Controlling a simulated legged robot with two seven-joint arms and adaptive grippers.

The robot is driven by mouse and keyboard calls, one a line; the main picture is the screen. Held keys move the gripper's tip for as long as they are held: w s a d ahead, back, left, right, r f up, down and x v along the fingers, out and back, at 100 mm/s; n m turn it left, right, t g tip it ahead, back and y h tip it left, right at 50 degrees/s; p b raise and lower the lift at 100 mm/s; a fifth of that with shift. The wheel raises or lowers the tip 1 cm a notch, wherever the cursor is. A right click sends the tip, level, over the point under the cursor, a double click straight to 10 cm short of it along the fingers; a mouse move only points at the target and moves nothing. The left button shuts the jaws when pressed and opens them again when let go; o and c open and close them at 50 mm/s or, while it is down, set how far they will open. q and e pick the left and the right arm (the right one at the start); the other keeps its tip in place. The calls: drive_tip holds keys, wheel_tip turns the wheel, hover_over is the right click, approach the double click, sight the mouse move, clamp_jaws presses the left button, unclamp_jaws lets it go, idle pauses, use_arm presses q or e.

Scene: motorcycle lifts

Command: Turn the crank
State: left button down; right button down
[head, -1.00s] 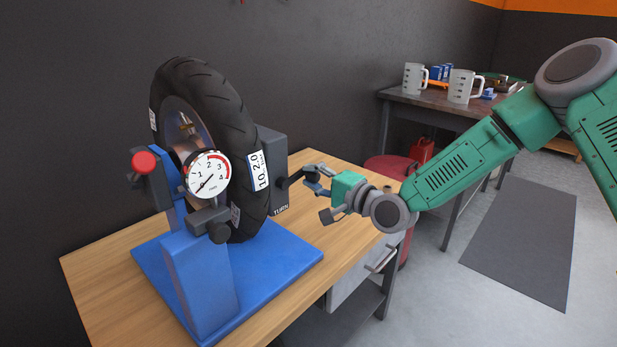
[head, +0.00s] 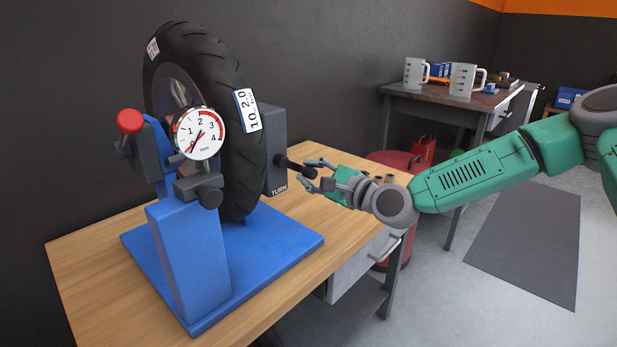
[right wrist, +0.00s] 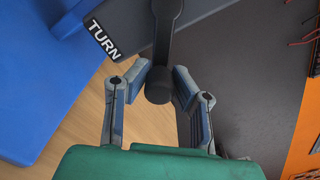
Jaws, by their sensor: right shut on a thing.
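The crank (head: 292,165) is a black arm with a handle on the dark box marked TURN (head: 276,150), at the right side of the black tyre (head: 205,70). My right gripper (head: 308,173) reaches in from the right and is shut on the crank's end. In the right wrist view the crank arm (right wrist: 166,30) comes down from the top, and its round black knob (right wrist: 158,88) sits between the two fingers of the gripper (right wrist: 160,74). The tyre stands upright on a blue stand (head: 188,255). My left gripper is not in view.
A dial gauge (head: 200,134) and a red knob (head: 129,121) are on the stand's near side. The stand is on a wooden bench (head: 90,270) by a dark wall. A back table (head: 450,104) holds measuring jugs. The floor at right is open.

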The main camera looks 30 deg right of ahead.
drive_tip(key=shift+d+f+m, duration=0.1)
drive_tip(key=shift+f+m, duration=0.2)
drive_tip(key=c, duration=1.3)
unclamp_jaws()
drive_tip(key=shift+s, duration=0.1)
drive_tip(key=shift+d+r, duration=0.1)
drive_tip(key=shift+d, duration=0.1)
